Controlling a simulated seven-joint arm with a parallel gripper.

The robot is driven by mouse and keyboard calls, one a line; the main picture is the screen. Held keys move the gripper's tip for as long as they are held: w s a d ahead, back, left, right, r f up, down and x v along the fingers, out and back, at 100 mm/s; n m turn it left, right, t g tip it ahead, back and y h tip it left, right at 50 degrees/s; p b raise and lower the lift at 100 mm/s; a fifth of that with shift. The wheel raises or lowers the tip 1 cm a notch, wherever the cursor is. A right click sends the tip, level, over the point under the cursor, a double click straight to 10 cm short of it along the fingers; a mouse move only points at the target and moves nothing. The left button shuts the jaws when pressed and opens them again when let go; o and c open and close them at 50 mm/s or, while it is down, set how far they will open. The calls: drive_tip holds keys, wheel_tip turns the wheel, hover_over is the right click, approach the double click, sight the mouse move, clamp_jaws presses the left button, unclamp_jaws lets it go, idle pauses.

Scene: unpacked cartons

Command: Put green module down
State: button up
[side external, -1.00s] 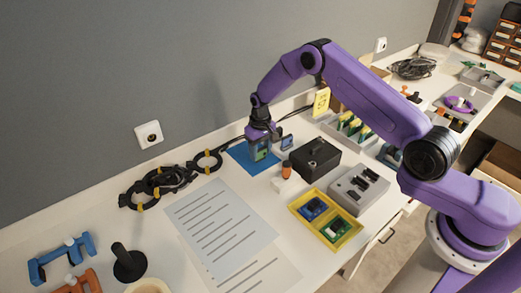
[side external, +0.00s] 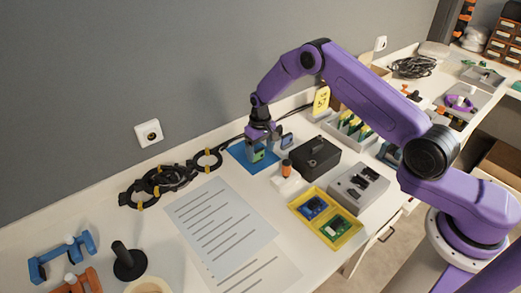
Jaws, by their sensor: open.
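The green module (side external: 258,155) is at the blue mat (side external: 241,153) near the wall, partly hidden by my gripper. My gripper (side external: 259,146) points down over the mat with its fingers around the upper part of the module. It is open. The module looks upright and low on the mat; I cannot tell exactly how its lower edge meets the mat. Another green module (side external: 339,226) lies in the yellow tray (side external: 352,237), beside a blue one (side external: 314,208).
A black box (side external: 316,157) and an orange-topped item (side external: 286,168) stand to the right of the mat. Black cable coils (side external: 160,181) lie to the left. Paper sheets (side external: 222,225) cover the front middle.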

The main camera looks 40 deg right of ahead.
sight(260, 149)
wheel_tip(260, 149, up, 12)
drive_tip(key=s+a+r+n, duration=0.3)
drive_tip(key=s+a+r, duration=0.3)
drive_tip(key=s+r, duration=0.1)
drive_tip(key=s+a+r+n, duration=0.3)
drive_tip(key=s+r, duration=0.2)
drive_tip(key=s, duration=0.7)
drive_tip(key=s+d+r+n, duration=0.1)
drive_tip(key=s+d+n, duration=0.2)
drive_tip(key=s, duration=0.9)
drive_tip(key=s+d+r+n, duration=0.1)
drive_tip(key=s+d+n, duration=0.2)
drive_tip(key=s, duration=0.9)
drive_tip(key=d, duration=0.2)
drive_tip(key=shift+s+d+r+n, duration=0.15)
drive_tip(key=shift+s+d+n, duration=0.15)
drive_tip(key=shift+s+d, duration=0.05)
